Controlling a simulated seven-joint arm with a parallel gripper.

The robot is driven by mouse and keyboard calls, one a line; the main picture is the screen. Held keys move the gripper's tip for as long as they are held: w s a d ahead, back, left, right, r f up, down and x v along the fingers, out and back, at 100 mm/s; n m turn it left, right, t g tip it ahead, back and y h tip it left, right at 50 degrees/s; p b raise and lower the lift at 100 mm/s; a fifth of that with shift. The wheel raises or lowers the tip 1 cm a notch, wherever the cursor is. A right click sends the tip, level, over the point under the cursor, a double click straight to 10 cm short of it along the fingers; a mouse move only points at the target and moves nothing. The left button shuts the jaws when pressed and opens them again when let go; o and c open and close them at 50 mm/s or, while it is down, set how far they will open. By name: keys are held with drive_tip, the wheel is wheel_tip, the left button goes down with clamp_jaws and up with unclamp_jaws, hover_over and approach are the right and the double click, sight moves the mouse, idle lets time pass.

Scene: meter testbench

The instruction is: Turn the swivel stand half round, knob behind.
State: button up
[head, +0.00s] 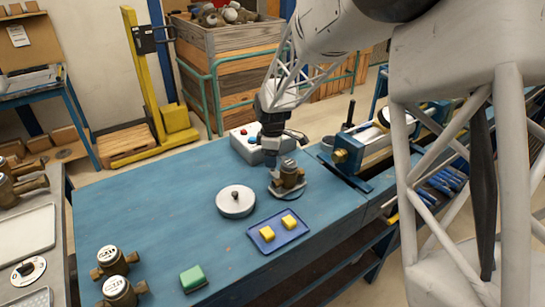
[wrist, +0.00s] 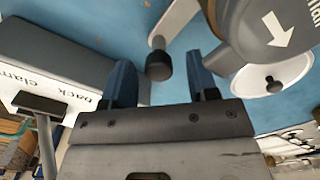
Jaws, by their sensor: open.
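The swivel stand (head: 288,192) is on the blue bench with a brass-and-grey meter (head: 290,175) on it. In the wrist view, the meter (wrist: 280,25) shows a white arrow at upper right. The stand's pale arm (wrist: 177,18) carries a dark upright knob (wrist: 158,66). My gripper (head: 272,168) points down beside the meter, on its left. In the wrist view my gripper (wrist: 162,82) is open, with the knob in view between its two blue fingers. Whether the fingers are level with the knob I cannot tell. Much of the stand is hidden in the head view.
A grey control box (head: 246,146) stands close behind my gripper. A round pale disc with a small knob (head: 235,202) and a blue tray (head: 264,238) with yellow blocks are in front. A blue-framed bench fixture (head: 365,155) is right. Bench left of the disc is clear.

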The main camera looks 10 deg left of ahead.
drive_tip(key=shift+r, duration=3.9)
drive_tip(key=shift+s+d+r, duration=0.2)
drive_tip(key=shift+d+r, duration=0.1)
drive_tip(key=shift+d, duration=0.2)
drive_tip(key=s+d+r+m+t, duration=0.1)
drive_tip(key=s+d+r+m, duration=0.4)
drive_tip(key=s+d, duration=0.4)
drive_tip(key=s+d+r+m, duration=0.45)
drive_tip(key=s+d, duration=0.35)
drive_tip(key=d, duration=0.4)
drive_tip(key=s+d+f+m, duration=0.1)
drive_tip(key=s+d+m, duration=0.3)
drive_tip(key=s, duration=0.7)
drive_tip(key=s+d+f+m+t, duration=0.1)
drive_tip(key=s+d+m, duration=0.4)
drive_tip(key=s, duration=0.6)
drive_tip(key=d, duration=0.2)
drive_tip(key=shift+s+d+t, duration=0.15)
drive_tip(key=shift+d+t, duration=0.15)
drive_tip(key=shift+d, duration=0.05)
